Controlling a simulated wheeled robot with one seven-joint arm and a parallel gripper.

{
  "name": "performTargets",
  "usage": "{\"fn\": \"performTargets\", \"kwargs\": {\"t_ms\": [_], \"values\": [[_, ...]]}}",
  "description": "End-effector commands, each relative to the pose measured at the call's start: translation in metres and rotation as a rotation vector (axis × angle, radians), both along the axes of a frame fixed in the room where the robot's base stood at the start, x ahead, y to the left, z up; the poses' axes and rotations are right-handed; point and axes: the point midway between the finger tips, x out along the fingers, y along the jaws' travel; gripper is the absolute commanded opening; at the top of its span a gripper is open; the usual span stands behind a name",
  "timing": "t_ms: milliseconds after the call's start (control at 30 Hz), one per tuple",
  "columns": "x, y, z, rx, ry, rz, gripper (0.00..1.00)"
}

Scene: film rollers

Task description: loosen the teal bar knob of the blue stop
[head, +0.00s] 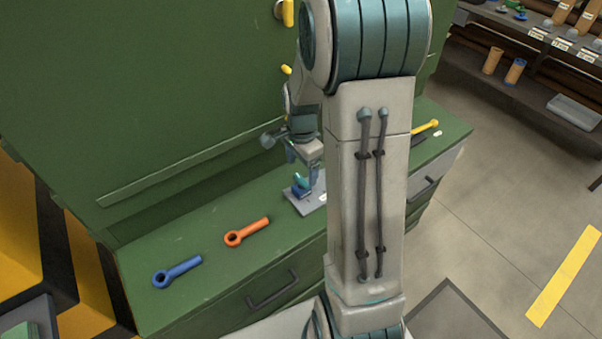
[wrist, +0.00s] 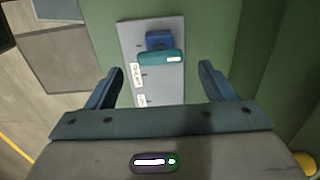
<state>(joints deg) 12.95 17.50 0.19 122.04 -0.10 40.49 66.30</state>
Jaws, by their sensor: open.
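The teal bar knob (wrist: 160,58) lies crosswise over the blue stop (wrist: 159,40) on a light grey plate (wrist: 175,88) in the wrist view. In the head view the teal and blue parts (head: 301,186) show small on the plate, partly hidden by my arm. My gripper (wrist: 162,80) is open, its two fingers apart on either side of the plate. The knob sits between and beyond the fingertips in the picture, and neither finger appears to touch it. The head view shows my gripper (head: 308,165) just above the stop.
A blue ring-ended wrench (head: 177,271) and an orange one (head: 246,232) lie on the green bench (head: 205,300) to the left. A yellow-handled tool (head: 425,128) lies at the right end. A tall green panel (head: 150,80) stands behind. Shelves (head: 535,75) stand far right.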

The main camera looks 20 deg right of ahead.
Motion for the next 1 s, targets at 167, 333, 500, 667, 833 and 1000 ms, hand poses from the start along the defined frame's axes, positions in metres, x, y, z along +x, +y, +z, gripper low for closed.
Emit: {"fn": "performTargets", "kwargs": {"t_ms": [167, 333, 500, 667, 833, 1000], "values": [[-0.001, 0.0, -0.025, 0.0, 0.003, -0.001, 0.76], [0.0, 0.0, -0.035, 0.001, 0.001, 0.0, 0.76], [0.0, 0.0, -0.037, 0.0, -0.001, 0.0, 0.76], [0.0, 0.0, -0.037, 0.0, -0.001, 0.0, 0.68], [0.0, 0.0, -0.037, 0.0, -0.001, 0.0, 0.31], [0.0, 0.0, -0.037, 0.0, -0.001, 0.006, 0.32]]}}
